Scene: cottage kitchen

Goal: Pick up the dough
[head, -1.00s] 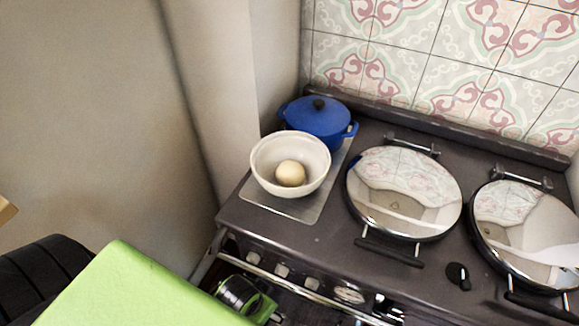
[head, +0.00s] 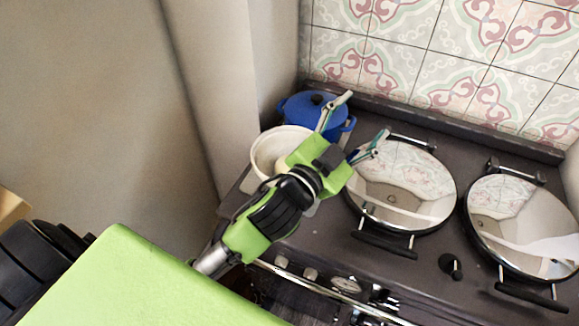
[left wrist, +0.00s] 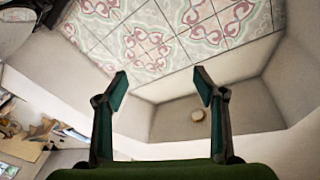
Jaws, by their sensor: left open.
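The dough is a pale ball in a white bowl (head: 262,150) on the left of the stove in the head view. My left arm and gripper now cover most of it, and only a small part of the dough (head: 281,162) may show beside the green gripper body. My left gripper (head: 364,122) is open and empty, above the stove and to the right of the bowl, with its fingers spread toward the tiled wall. The left wrist view shows the open fingers (left wrist: 160,86) with walls and tiles beyond, and no dough. My right gripper is not in view.
A blue lidded pot (head: 305,105) stands behind the bowl. Two shiny round hob lids (head: 405,190) with handles fill the stove's middle and right. The tiled wall (head: 440,60) rises behind, and a plain wall (head: 110,110) stands at the left.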

